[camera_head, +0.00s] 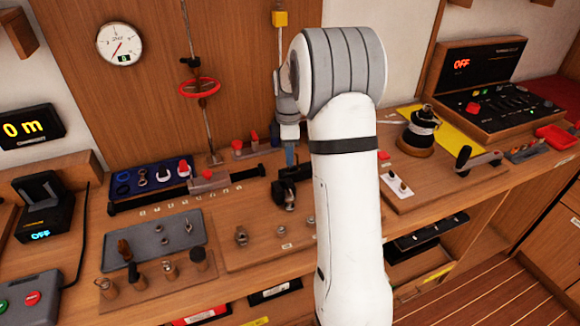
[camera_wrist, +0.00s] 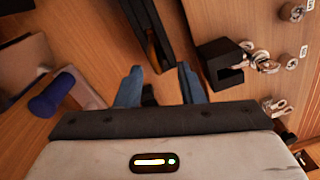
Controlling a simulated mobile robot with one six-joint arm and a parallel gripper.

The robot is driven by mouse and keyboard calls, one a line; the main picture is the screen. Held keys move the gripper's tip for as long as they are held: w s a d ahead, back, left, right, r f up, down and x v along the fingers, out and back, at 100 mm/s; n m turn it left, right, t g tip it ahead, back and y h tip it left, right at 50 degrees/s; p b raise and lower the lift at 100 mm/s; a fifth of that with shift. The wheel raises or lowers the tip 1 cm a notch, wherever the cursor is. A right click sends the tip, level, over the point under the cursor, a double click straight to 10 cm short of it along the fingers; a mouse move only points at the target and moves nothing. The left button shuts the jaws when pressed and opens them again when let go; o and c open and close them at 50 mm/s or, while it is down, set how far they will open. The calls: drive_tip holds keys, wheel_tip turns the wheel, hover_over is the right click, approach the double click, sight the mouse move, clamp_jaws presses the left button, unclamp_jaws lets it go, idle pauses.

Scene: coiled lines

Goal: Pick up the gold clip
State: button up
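I cannot pick out a gold clip with certainty in either view. My gripper (camera_head: 290,156) points down above the back of the bench, near a black block (camera_head: 283,193). In the wrist view my gripper (camera_wrist: 160,83) has its two blue fingers apart, with no held item clear between them. The black block (camera_wrist: 222,64) lies right of the fingers there, and small metal shackles (camera_wrist: 262,62) lie beside it.
A black bar (camera_wrist: 148,35) lies beyond the fingertips. A blue-handled lever (camera_wrist: 52,95) stands at the left in the wrist view. A grey tray (camera_head: 154,241) holds small fittings. A winch (camera_head: 420,132) and a control panel (camera_head: 490,92) stand at the right.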

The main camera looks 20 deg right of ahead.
drive_tip(key=shift+f, duration=1.45)
drive_tip(key=shift+d, duration=0.1)
drive_tip(key=shift+c, duration=0.4)
clamp_jaws()
